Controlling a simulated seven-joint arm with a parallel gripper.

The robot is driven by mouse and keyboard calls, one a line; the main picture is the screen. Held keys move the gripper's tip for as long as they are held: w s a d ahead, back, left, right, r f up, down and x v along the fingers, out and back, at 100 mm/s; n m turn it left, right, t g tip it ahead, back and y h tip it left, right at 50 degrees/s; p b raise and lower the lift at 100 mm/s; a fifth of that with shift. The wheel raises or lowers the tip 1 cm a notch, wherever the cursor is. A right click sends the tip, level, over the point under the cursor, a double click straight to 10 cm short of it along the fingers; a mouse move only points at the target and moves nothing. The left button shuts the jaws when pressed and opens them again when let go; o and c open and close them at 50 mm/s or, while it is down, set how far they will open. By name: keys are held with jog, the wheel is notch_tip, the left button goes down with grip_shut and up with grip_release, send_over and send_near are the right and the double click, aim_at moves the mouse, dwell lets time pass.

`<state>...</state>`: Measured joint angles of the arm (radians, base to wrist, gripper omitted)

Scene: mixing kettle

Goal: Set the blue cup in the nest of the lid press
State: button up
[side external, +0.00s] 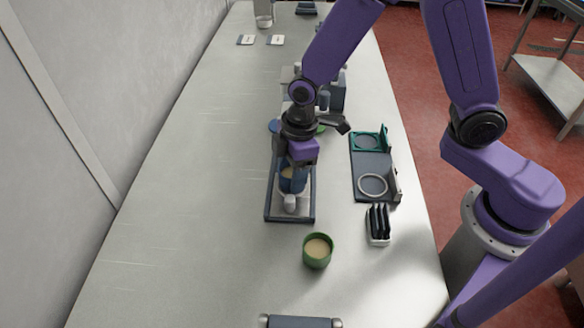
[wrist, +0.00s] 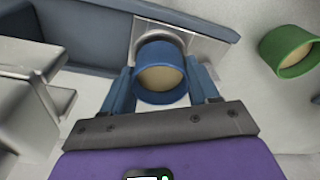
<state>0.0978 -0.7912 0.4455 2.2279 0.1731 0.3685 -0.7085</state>
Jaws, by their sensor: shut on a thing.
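My gripper (wrist: 162,90) is shut on the blue cup (wrist: 158,96), one blue finger on each side of it. The cup is upright and holds a tan filling. In the side external view my gripper (side external: 294,166) points down with the blue cup (side external: 292,186) below it. The cup is over a long dark blue frame (side external: 269,203), which looks like the lid press. In the wrist view a pale square plate with a round rim (wrist: 200,48) shows partly behind the cup, at the frame's end. The cup hides most of it; I cannot tell whether they touch.
A green cup (side external: 318,252) with tan filling stands in front of the frame, also in the wrist view (wrist: 288,48). A dark board with a pale ring (side external: 373,185) and a black-slotted holder (side external: 378,226) are to the right. Grey equipment stands behind. The table's left side is clear.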

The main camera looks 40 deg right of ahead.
jog(key=shift+f, duration=0.35)
dwell(0.6)
jog(key=o, duration=1.3)
jog(key=shift+c, duration=0.2)
jog(key=shift+r, duration=0.1)
jog(key=shift+r, duration=3.4)
